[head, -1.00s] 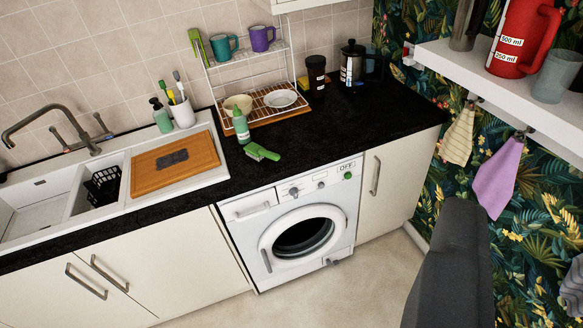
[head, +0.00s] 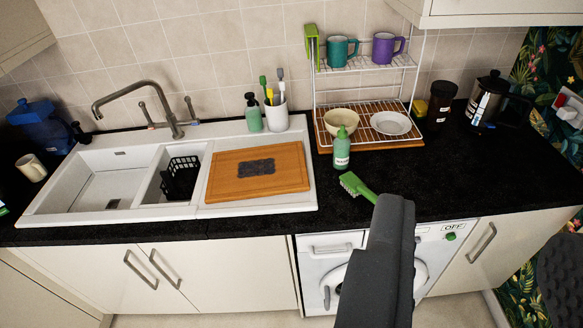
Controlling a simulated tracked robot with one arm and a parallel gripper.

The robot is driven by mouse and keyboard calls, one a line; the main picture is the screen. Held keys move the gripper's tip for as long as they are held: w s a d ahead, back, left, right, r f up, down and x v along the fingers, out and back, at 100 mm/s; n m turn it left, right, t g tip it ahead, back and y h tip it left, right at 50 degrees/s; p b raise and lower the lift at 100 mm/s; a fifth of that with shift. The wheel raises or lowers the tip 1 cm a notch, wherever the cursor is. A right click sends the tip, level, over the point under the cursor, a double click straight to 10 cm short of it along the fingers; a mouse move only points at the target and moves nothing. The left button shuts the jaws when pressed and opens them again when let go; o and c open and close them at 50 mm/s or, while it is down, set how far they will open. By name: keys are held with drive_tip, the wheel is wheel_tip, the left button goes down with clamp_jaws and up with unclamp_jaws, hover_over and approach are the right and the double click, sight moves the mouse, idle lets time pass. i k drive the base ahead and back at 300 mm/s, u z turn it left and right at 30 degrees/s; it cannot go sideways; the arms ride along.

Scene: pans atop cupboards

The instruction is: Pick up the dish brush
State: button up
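The dish brush (head: 356,186) is green with pale bristles. It lies on the black worktop near the front edge, just in front of the green soap bottle (head: 342,150). Its handle points to the lower right, and its end reaches the dark grey form of my arm's end. My gripper (head: 394,205) shows only as this dark grey shape, rising from the bottom edge in front of the washing machine. Its top comes close to the brush handle in the picture; whether they touch cannot be told. No separate fingers can be made out.
A white rack (head: 368,68) with mugs, a bowl and a plate stands behind the brush. The sink (head: 100,185) and a wooden board (head: 258,172) are to the left. A washing machine (head: 325,246) is below. The worktop right of the brush is clear.

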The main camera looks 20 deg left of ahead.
sight(349, 180)
drive_tip(key=u, duration=0.2)
drive_tip(key=i, duration=1.35)
drive_tip(key=z, duration=0.6)
